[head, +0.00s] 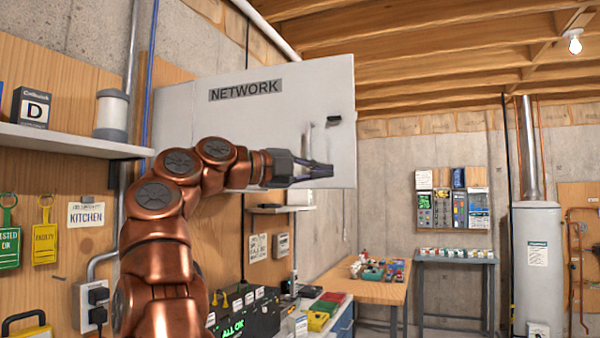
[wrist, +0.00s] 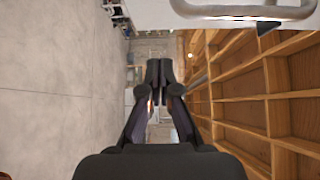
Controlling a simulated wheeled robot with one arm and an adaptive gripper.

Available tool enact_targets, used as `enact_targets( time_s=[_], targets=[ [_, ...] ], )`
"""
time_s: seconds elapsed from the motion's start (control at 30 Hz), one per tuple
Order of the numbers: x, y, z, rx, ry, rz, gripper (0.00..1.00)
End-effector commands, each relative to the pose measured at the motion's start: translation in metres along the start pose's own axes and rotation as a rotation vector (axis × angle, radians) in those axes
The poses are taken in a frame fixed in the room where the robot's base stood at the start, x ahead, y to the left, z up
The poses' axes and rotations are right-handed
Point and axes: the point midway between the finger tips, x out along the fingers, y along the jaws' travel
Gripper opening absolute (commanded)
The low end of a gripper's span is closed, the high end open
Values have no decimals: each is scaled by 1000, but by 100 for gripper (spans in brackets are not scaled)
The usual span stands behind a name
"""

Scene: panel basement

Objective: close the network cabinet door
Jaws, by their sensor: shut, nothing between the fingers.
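The network cabinet door (head: 285,115) is a large pale grey panel with a dark "NETWORK" label, high on the left wall in the head view. It stands out at an angle from the wall, its right edge nearer to me. A grey handle with a black piece (head: 334,120) is near its right edge. A pale handle (wrist: 240,12) also shows at the top of the wrist view. My gripper (head: 328,170) is shut and empty, in front of the door's lower right part, below the black piece. Contact with the door cannot be told. In the wrist view the fingertips (wrist: 159,72) are together.
A shelf (head: 75,141) with a box and a canister is on the left wall. A wooden workbench (head: 370,290) with small items stands beyond the door. A water heater (head: 537,265) stands at the far right. The space right of my gripper looks clear.

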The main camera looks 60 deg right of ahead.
Motion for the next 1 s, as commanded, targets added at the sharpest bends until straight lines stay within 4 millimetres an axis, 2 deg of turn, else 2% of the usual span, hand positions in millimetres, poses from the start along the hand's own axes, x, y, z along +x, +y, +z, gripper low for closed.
enact_targets(
  time_s=[0.1,0.4,1.0],
  targets=[
    [22,0,-1,4,5,2,0],
    [37,-2,21,0,1,0,0],
    [44,0,28,1,-1,0,0]
  ],
)
